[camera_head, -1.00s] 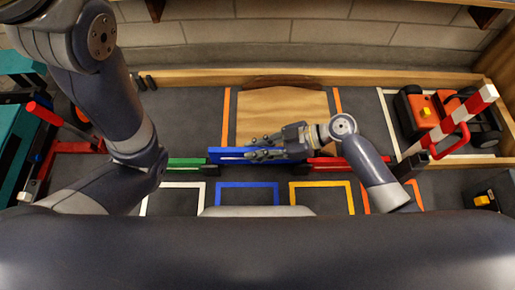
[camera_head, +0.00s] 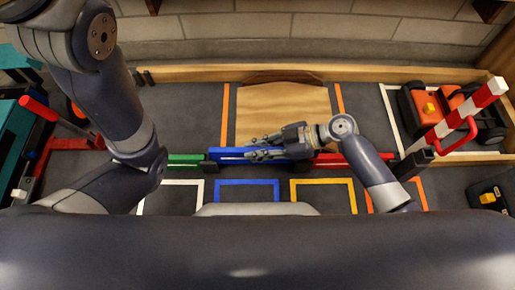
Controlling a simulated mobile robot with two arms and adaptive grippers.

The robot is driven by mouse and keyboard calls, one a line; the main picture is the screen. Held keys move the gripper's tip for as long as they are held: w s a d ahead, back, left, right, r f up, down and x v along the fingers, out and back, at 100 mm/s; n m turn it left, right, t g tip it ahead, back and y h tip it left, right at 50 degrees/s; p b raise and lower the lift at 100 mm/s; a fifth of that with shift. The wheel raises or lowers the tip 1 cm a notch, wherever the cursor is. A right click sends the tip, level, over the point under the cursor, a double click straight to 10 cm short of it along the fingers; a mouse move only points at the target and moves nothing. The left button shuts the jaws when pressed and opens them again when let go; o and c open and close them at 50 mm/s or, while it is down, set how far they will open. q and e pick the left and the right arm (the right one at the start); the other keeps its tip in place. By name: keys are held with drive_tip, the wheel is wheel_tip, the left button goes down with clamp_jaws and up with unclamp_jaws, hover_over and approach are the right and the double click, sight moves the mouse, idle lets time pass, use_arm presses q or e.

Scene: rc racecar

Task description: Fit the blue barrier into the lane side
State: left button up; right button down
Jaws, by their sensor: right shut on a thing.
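The blue barrier (camera_head: 226,155) is a long flat bar in the middle of the camera_head view. It lies in line between a green barrier (camera_head: 186,159) on its left and a red barrier (camera_head: 352,158) on its right. My right gripper (camera_head: 254,147) is over the blue barrier with its fingers shut on it, and hides part of its top. I cannot tell whether the blue barrier is seated in the lane side or just above it. My left arm comes in from the left, but its gripper is out of sight.
A wooden ramp (camera_head: 283,107) stands behind the barriers between orange lines. Blue (camera_head: 247,182) and yellow (camera_head: 322,182) outlines mark bare floor in front. A red-handled device (camera_head: 40,108) is at the left.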

drive_tip(key=shift+f+b, duration=0.95)
drive_tip(key=shift+f, duration=0.15)
drive_tip(key=c, duration=1.5)
unclamp_jaws()
drive_tip(key=shift+r+p, duration=4.75)
drive_tip(key=shift+p, duration=0.25)
drive_tip(key=shift+r+p, duration=0.55)
drive_tip(key=shift+r, duration=0.15)
